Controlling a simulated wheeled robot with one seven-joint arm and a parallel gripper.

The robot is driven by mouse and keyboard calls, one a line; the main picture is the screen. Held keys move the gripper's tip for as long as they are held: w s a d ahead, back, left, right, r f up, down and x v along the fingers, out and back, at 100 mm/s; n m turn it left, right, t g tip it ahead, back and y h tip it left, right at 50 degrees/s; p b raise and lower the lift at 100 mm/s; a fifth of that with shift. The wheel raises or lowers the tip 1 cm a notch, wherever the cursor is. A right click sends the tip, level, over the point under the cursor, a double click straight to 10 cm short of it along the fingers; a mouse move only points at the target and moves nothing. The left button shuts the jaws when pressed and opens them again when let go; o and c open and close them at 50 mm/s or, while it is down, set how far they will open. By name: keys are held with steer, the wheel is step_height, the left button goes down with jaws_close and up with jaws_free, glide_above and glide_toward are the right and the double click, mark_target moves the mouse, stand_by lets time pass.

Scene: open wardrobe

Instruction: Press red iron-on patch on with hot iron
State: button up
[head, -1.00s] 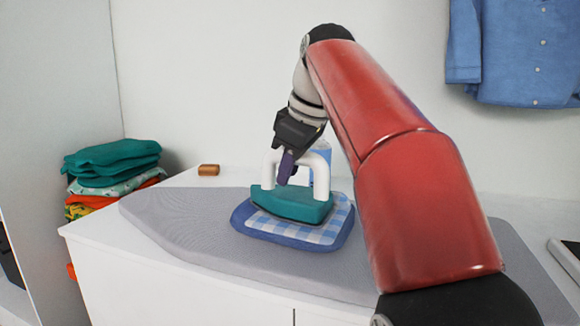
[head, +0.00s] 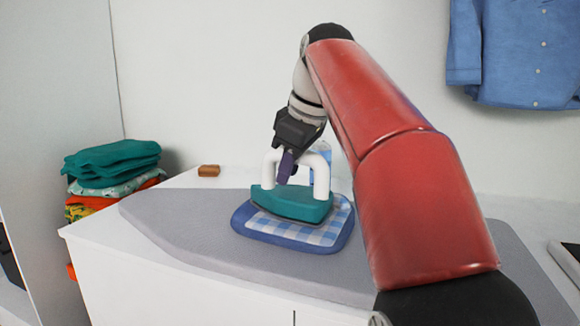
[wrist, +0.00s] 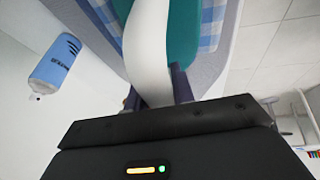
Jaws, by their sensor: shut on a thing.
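The iron (head: 292,203) has a teal body and a white handle. It sits flat on a blue-and-white checked cloth with a blue border (head: 243,218), on the grey ironing board (head: 180,220). My gripper (head: 286,172) is shut on the iron's white handle from above. In the wrist view the handle (wrist: 150,45) runs between the two dark fingers (wrist: 157,88), with the teal body (wrist: 183,30) beyond. I see no red patch in either view; the iron hides the middle of the cloth.
A blue spray bottle (wrist: 58,58) stands behind the iron, mostly hidden in the head view. A small brown block (head: 209,170) lies at the back. Folded clothes (head: 112,165) are stacked at left. A blue shirt (head: 515,55) hangs at upper right. The board's left end is clear.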

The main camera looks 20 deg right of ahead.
step_height(320, 180, up, 3)
steer(key=shift+f+p, duration=0.15)
steer(key=shift+p, duration=0.5)
steer(key=shift+r, duration=2.1)
steer(key=shift+s+r, duration=0.1)
steer(key=shift+r, duration=0.25)
